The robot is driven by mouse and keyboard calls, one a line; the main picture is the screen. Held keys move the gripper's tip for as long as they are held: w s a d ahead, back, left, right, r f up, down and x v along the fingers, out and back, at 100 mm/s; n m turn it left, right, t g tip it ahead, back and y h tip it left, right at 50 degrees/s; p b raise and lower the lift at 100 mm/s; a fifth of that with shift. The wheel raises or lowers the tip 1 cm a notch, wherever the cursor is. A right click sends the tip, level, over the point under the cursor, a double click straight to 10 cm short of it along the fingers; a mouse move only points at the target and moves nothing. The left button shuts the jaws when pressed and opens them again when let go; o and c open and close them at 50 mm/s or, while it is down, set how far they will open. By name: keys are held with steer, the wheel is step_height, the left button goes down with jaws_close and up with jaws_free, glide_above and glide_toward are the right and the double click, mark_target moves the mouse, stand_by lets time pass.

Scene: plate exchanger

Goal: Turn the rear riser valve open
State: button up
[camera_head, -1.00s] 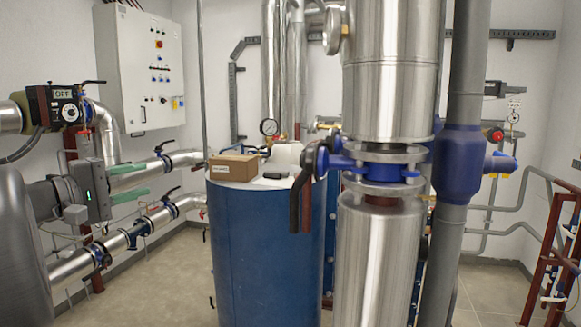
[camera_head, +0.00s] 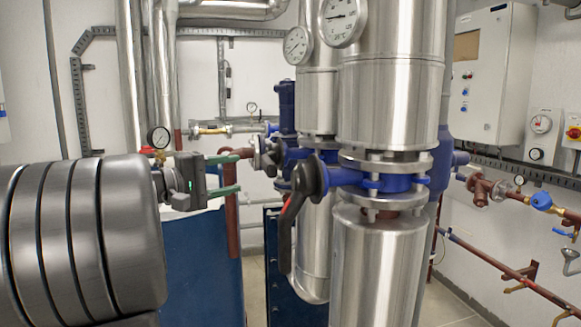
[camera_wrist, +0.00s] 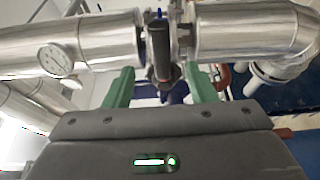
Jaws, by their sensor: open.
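The rear riser valve (camera_head: 290,155) has a blue body on the steel riser behind the front one. Its dark handle (camera_head: 265,158) juts left, roughly crosswise to the pipe, and is small and partly hidden in the head view. In the wrist view a black handle (camera_wrist: 163,82) on a steel pipe with a gauge appears between my green fingers, seemingly beyond them; contact is not visible. My gripper (camera_head: 238,173) is open, fingers pointing right toward the rear riser, left of the valve. It also shows in the wrist view (camera_wrist: 161,85).
The front riser valve (camera_head: 378,183) is close on the right, its black lever (camera_head: 290,225) hanging down steeply. A red-brown pipe (camera_head: 231,205) stands near my fingertips. A blue tank (camera_head: 200,265) is below my gripper. Dial gauges (camera_head: 340,20) sit on the risers.

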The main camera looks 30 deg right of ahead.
mark_target(276, 167)
steer(key=d+p, duration=0.1)
steer(key=d, duration=0.3)
steer(key=w+d+p, duration=0.1)
steer(key=d, duration=0.3)
steer(key=w+d+p, duration=0.1)
steer(key=d, duration=0.3)
steer(key=shift+d, duration=0.2)
steer(key=shift+c, duration=0.4)
jaws_close()
